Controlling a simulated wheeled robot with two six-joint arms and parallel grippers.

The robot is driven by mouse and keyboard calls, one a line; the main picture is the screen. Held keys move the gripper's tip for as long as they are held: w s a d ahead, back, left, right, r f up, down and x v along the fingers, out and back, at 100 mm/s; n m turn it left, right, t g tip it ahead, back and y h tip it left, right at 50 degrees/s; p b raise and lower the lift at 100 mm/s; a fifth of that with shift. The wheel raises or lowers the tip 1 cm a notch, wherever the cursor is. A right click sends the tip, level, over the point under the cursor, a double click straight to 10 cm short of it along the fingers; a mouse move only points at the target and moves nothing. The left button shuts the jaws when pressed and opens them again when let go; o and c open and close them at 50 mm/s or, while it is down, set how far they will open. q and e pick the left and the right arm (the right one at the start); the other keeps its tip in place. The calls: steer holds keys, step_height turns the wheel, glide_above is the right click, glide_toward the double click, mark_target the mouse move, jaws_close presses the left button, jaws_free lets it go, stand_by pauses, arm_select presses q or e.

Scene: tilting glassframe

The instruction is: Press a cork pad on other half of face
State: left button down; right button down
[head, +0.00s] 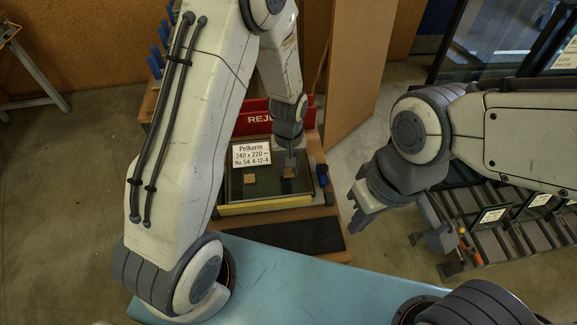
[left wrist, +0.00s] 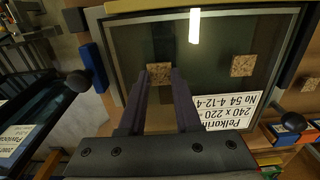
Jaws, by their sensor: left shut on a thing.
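The glass unit (head: 262,190) lies in its frame on a wooden stand, with a white label (head: 251,155) reading Pelkorin 240 x 220. One square cork pad (head: 249,179) sits on the label side of the face; it also shows in the left wrist view (left wrist: 242,65). My left gripper (head: 289,170) is over the other half of the face, shut on a second cork pad (left wrist: 159,74) at its fingertips. The pad looks at or very near the glass; I cannot tell whether it touches. My right gripper (head: 362,212) hangs empty to the right of the stand, its jaw opening unclear.
A red bin marked REJ (head: 255,118) stands behind the frame. A dark mat (head: 295,237) lies in front of it, and a blue surface (head: 300,285) is nearest me. A rack with labelled slots (head: 500,235) stands at right. Blue pegs (head: 163,40) line the back left.

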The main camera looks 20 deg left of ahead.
arm_select(q)
steer(key=shift+f, duration=0.25)
steer(key=c, duration=0.5)
jaws_free()
step_height(320, 180, up, 11)
steer(key=shift+f+b, duration=0.2)
steer(key=shift+b, duration=0.25)
steer(key=c, duration=0.8)
steer(key=m+p, duration=0.2)
steer(key=p, duration=0.1)
steer(key=m+p, duration=0.2)
steer(key=shift+w+r, duration=0.2)
steer(key=shift+r, duration=0.05)
jaws_close()
steer(key=f+m, duration=0.2)
steer(key=f, duration=0.1)
steer(key=f+m+p, duration=0.1)
steer(key=f+m, duration=0.2)
steer(key=f+m+p, duration=0.1)
steer(key=f+m, duration=0.2)
steer(key=shift+s, duration=0.25)
steer(key=shift+r, duration=0.1)
